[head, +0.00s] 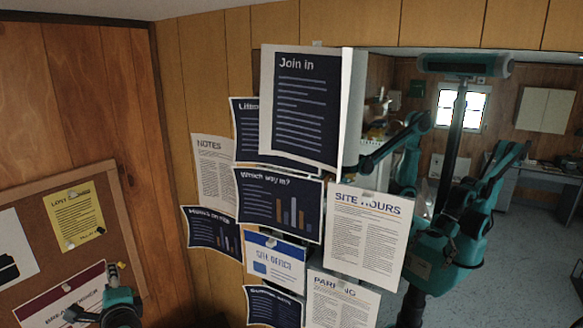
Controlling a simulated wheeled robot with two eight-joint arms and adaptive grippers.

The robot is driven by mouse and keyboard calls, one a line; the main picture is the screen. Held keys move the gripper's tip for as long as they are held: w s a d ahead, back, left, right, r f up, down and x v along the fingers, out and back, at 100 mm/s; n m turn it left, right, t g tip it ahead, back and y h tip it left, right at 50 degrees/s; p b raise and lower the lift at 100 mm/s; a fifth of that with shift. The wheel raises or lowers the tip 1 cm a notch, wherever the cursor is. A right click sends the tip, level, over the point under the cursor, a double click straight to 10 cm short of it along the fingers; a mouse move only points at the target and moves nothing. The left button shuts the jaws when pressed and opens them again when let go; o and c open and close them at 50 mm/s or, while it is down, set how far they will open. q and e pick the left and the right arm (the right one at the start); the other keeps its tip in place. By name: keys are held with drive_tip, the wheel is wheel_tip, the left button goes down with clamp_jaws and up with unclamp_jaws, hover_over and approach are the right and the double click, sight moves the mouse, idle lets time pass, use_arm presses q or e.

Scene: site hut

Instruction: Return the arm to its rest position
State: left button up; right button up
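My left gripper (92,291) is at the bottom left, teal and dark. Its two fingers look spread apart, one pointing up and one to the left, with a bare gap between them. It is in front of the lower part of the cork board (128,205); I cannot tell whether it touches it. Most of my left arm is below the frame. My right gripper does not show directly. A mirror (395,300) on the right reflects my own teal body and arms, with no gripper clear enough to read there.
Overlapping papers, including a "Join in" sheet (304,110) and a "Site hours" sheet (368,235), hang on the wood-panelled wall and overlap the mirror's left side. The board holds a yellow notice (75,215) and a red-banded sheet (62,297). The mirror reflects a window (461,107) and a desk.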

use_arm(q)
drive_tip(key=s+d+f+n+g+h+b, duration=0.2)
drive_tip(key=d+f+b, duration=0.7)
drive_tip(key=f, duration=0.7)
drive_tip(key=s+d+f+n+g+h+b, duration=0.1)
drive_tip(key=s+d+f+n+h+b, duration=0.4)
drive_tip(key=s+d+f+b, duration=0.4)
drive_tip(key=s+d+f+n+g+h+b, duration=0.2)
drive_tip(key=s+d+f+n+b, duration=0.4)
drive_tip(key=f, duration=1.6)
drive_tip(key=d+h+b, duration=0.1)
drive_tip(key=d+b, duration=0.2)
drive_tip(key=b, duration=0.4)
drive_tip(key=shift+d+f+g+h+b, duration=0.3)
drive_tip(key=shift+d+h+b, duration=0.05)
drive_tip(key=shift+h, duration=0.05)
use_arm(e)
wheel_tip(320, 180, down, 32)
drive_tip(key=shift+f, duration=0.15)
